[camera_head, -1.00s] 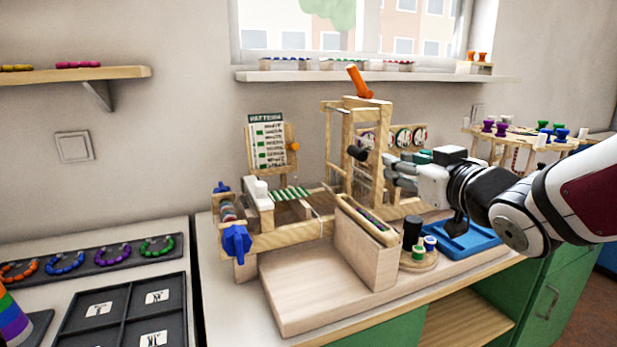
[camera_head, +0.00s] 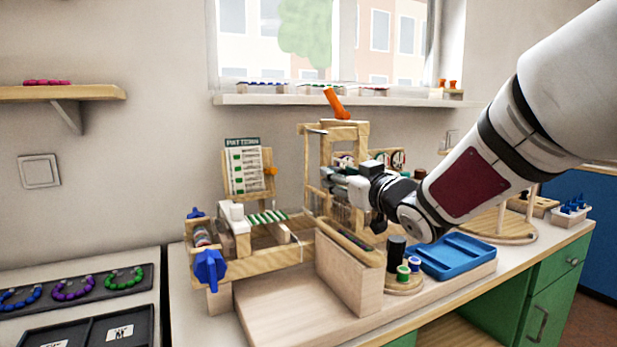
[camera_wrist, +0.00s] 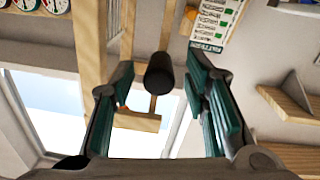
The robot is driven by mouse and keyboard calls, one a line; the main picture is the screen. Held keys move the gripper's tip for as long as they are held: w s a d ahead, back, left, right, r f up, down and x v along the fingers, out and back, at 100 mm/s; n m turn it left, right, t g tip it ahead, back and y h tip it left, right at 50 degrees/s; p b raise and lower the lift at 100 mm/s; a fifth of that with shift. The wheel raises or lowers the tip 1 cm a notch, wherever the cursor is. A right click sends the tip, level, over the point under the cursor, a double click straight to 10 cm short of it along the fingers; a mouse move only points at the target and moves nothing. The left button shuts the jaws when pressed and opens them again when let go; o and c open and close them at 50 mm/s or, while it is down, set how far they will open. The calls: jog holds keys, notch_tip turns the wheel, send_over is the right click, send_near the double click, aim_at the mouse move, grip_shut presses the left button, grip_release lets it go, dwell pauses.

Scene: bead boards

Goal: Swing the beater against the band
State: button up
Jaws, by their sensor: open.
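The wooden loom carries a green-and-white striped band (camera_head: 268,217) on its left part. Its upright wooden frame (camera_head: 309,170), with an orange lever (camera_head: 335,102) on top, stands right of the band. I cannot clearly tell the beater from the other uprights. A black knob (camera_wrist: 160,72) shows in the wrist view between my gripper's green-padded fingers, with a gap on both sides. I cannot tell how deep it sits between them. In the head view my gripper (camera_head: 328,178) is open at the upright frame, right of the band, and hides the knob.
A pattern card (camera_head: 245,167) stands behind the band. A wooden box (camera_head: 350,268) stands in front of the loom, with spools (camera_head: 403,272) and a blue tray (camera_head: 455,255) to its right. A blue star knob (camera_head: 210,270) sticks out at front left. The front left base board is clear.

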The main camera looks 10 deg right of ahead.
jog(key=shift+x, duration=1.35)
jog(key=shift+c, duration=0.3)
grip_shut()
jog(key=a+m, duration=0.1)
jog(key=a+m+p, duration=0.1)
jog(key=m, duration=0.1)
jog(key=s+a+m+p, duration=0.1)
jog(key=shift+a+r+m, duration=0.1)
jog(key=shift+r+m, duration=0.2)
jog(key=shift+m, duration=0.1)
